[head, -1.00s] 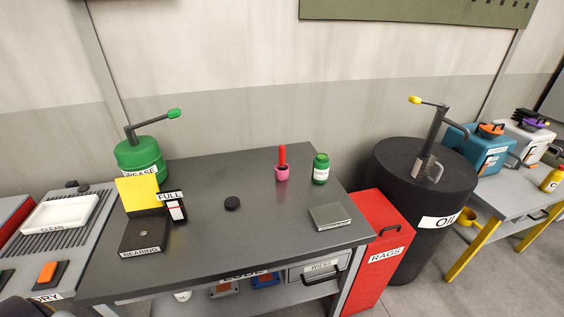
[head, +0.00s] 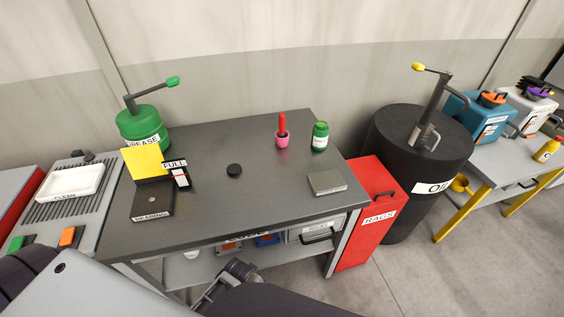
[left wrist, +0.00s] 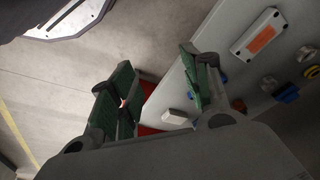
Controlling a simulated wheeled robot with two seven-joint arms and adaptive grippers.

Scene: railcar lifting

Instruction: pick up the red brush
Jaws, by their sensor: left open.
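The red brush (head: 282,123) stands upright in a small pink cup (head: 282,140) toward the back of the grey workbench (head: 262,205). Only its red handle shows; its lower end is hidden in the cup. My left gripper (left wrist: 158,88) is open and empty in the left wrist view, with its green-padded fingers spread apart. The brush is not visible between them. In the head view, parts of my arms show along the bottom edge, well in front of and below the brush.
A green jar (head: 320,137) stands close right of the cup. A grey box (head: 327,182), a black puck (head: 234,170) and a bearing stand (head: 152,202) share the bench. A green grease pump (head: 141,122), red rags bin (head: 374,215) and black oil drum (head: 420,150) surround it.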

